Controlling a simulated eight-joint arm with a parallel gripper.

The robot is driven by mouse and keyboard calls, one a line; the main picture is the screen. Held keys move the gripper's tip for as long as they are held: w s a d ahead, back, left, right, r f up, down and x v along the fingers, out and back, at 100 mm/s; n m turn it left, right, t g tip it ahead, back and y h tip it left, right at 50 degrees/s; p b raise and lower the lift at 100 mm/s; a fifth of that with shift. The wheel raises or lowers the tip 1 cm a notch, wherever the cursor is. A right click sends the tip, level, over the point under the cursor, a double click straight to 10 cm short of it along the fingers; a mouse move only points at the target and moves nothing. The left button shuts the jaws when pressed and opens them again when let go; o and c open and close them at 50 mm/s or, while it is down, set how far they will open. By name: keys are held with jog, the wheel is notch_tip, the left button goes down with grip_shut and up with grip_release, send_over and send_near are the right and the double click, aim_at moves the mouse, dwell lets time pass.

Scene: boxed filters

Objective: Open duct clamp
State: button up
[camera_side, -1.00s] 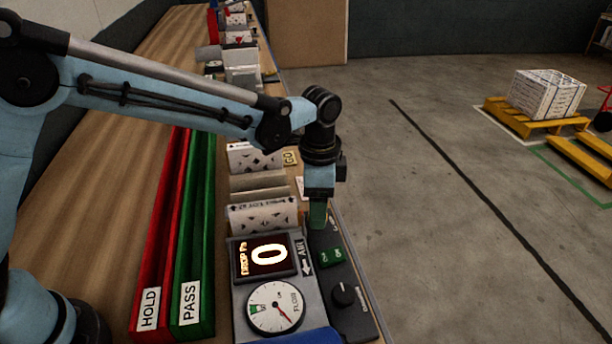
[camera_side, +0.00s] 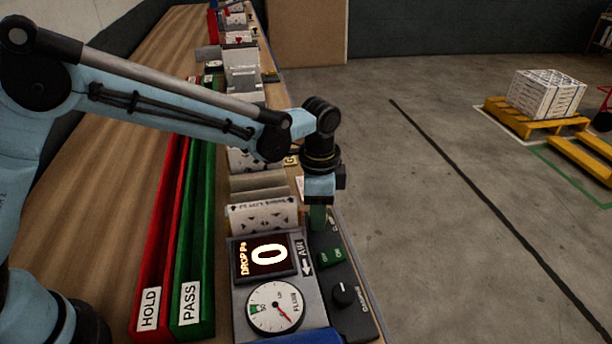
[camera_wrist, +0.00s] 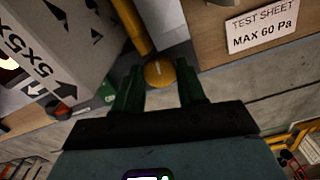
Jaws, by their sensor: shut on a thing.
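The yellow lever (camera_wrist: 132,22) ends in a round yellow knob (camera_wrist: 160,73) in the wrist view. My gripper (camera_wrist: 159,88) has its green fingers closed on either side of that knob. In the side view my gripper (camera_side: 318,217) points down at the right edge of the bench, beside a boxed filter (camera_side: 262,217) with printed arrows. The lever and knob are hidden there behind the gripper. The filter box also shows at the upper left of the wrist view (camera_wrist: 60,35). I cannot tell how far the clamp is open.
A tester with a display reading 0 (camera_side: 266,256) and a dial (camera_side: 275,307) stands in front of the filter. A black control panel (camera_side: 343,280) lies right of it. Red HOLD (camera_side: 148,270) and green PASS (camera_side: 196,270) channels run along the left. A test sheet (camera_wrist: 261,25) reads MAX 60 Pa.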

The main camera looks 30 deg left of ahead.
jog(key=shift+n, duration=1.4)
jog(key=o, duration=1.1)
jog(key=shift+c, duration=0.2)
jog(key=shift+r, duration=0.1)
notch_tip(320, 180, up, 12)
